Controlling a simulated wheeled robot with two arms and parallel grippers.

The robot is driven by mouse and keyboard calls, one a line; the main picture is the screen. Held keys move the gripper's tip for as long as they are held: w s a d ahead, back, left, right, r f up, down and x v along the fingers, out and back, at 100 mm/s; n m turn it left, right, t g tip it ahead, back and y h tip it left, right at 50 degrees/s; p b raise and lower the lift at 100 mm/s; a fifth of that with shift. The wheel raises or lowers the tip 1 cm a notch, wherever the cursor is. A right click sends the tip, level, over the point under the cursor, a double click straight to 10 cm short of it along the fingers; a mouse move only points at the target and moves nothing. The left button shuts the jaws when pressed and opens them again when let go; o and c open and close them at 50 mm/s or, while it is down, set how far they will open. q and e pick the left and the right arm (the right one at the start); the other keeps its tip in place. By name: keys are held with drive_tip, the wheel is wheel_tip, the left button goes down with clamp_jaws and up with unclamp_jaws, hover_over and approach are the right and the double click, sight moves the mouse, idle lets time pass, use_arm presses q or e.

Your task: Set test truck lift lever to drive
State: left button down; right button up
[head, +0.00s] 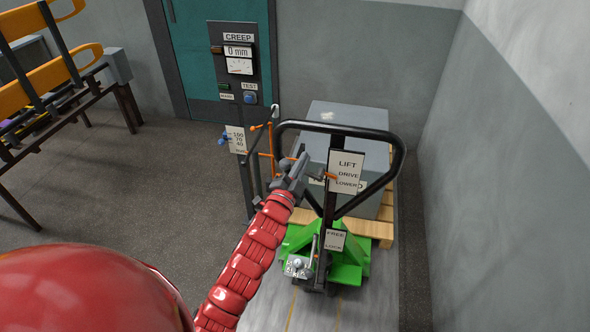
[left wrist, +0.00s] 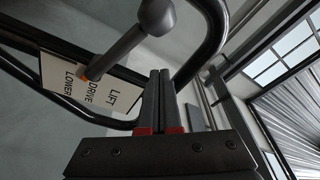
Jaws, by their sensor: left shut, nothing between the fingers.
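The green pallet truck (head: 345,262) stands with its black loop handle (head: 398,150) raised. A white sign (head: 346,171) on the handle reads LIFT, DRIVE, LOWER from top to bottom; it also shows in the left wrist view (left wrist: 110,98). An orange mark (head: 330,176) sits at the sign's left edge, about level with DRIVE. The grey lever with a round knob (left wrist: 126,46) reaches out from beside DRIVE in the left wrist view. My left gripper (head: 301,163) is shut and empty, just left of the sign, its tips near the lever. Contact cannot be told. My right gripper is not in view.
A grey crate (head: 343,117) sits on a wooden pallet (head: 380,228) behind the handle. A FREE/LOCK sign (head: 335,240) is lower on the truck. The wall (head: 480,190) is close on the right.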

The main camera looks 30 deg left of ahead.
sight(291, 167)
use_arm(q)
drive_tip(key=a+f+p, duration=0.1)
drive_tip(key=s+a+f+p, duration=0.1)
drive_tip(key=a, duration=0.1)
drive_tip(key=shift+f, duration=0.15)
drive_tip(key=shift+w, duration=0.1)
drive_tip(key=f+n+b, duration=0.1)
drive_tip(key=b, duration=0.1)
drive_tip(key=n+y+b, duration=0.1)
drive_tip(key=n+b, duration=0.1)
drive_tip(key=a+f+n+b, duration=0.1)
drive_tip(key=b, duration=0.1)
drive_tip(key=shift+s+f+b, duration=0.2)
drive_tip(key=shift+f+b, duration=0.1)
drive_tip(key=shift+f, duration=0.05)
drive_tip(key=shift+a, duration=0.1)
